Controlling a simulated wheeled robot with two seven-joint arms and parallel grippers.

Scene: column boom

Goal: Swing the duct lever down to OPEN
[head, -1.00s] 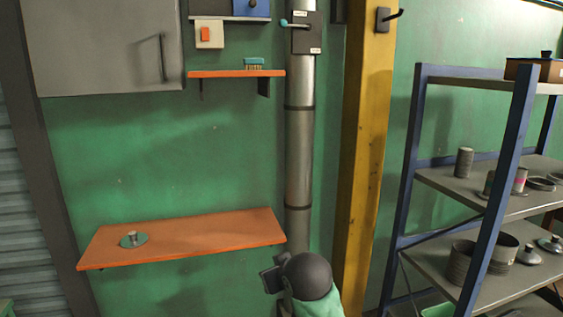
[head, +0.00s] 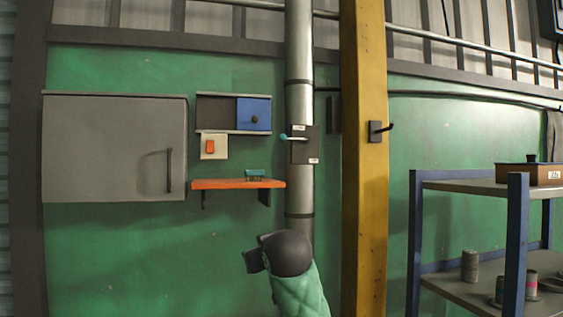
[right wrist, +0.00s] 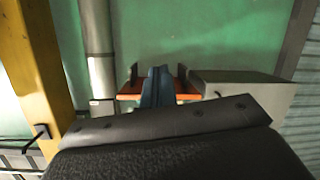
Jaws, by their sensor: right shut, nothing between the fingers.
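The duct lever (head: 284,137) has a teal handle tip pointing left, about level, in the head view. It sits on a dark plate (head: 303,150) on the grey vertical duct (head: 299,75). The plate has small labels too small to read. My right arm rises at bottom centre, its dark wrist below the lever and in front of the duct. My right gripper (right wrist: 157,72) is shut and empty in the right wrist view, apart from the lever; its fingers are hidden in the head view. The duct (right wrist: 98,60) also shows there, upside down. My left gripper is out of view.
An orange shelf (head: 220,184) with a teal brush (head: 255,174) is left of the duct. A grey cabinet (head: 110,145), an orange switch (head: 210,147) and a blue panel (head: 253,114) are farther left. A yellow column (head: 364,220) with a hook (head: 378,130) and a rack (head: 516,240) stand right.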

